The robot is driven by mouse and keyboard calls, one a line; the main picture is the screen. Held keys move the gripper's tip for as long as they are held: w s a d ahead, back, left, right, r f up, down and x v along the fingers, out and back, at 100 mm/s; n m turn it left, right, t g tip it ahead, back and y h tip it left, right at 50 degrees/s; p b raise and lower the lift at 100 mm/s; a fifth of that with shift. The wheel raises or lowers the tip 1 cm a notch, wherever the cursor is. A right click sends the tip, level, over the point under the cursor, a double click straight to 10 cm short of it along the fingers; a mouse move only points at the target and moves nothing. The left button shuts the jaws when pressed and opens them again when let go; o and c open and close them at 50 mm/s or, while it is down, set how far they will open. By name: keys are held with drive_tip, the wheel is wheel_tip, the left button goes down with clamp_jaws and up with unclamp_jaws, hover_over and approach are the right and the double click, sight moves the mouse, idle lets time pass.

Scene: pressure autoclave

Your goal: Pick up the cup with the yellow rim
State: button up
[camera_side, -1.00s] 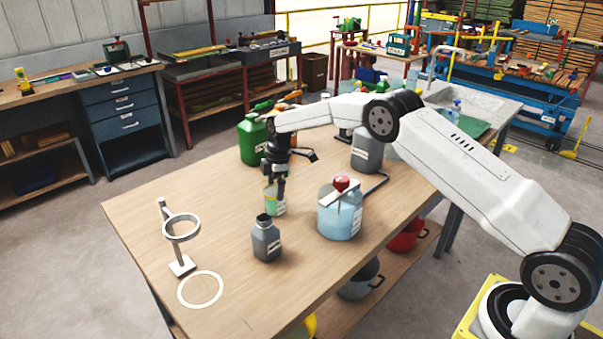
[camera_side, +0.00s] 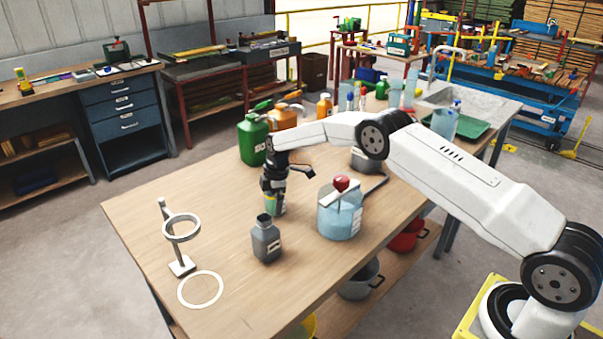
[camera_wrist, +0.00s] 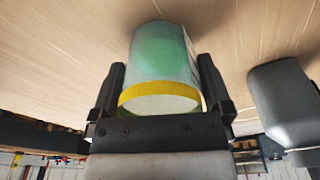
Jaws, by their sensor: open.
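The cup with the yellow rim (camera_wrist: 160,65) is pale and translucent with a greenish tint, and stands on the wooden table. In the wrist view it sits between the two black fingers of my gripper (camera_wrist: 163,95), with the yellow rim towards the palm. The fingers stand on either side of the cup, open. I cannot tell whether either one touches it. In the side view my gripper (camera_side: 273,196) is lowered over the cup (camera_side: 275,209), and hides its upper part.
A grey bottle (camera_side: 266,243) stands just in front of the cup. A clear vessel with a red knob (camera_side: 341,213) stands to the right. A ring stand (camera_side: 182,240) and a white circle (camera_side: 200,290) are at the left. A green jug (camera_side: 252,140) is behind.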

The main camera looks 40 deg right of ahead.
drive_tip(key=c, duration=1.1)
drive_tip(key=shift+r, duration=0.1)
drive_tip(key=shift+r, duration=4.95)
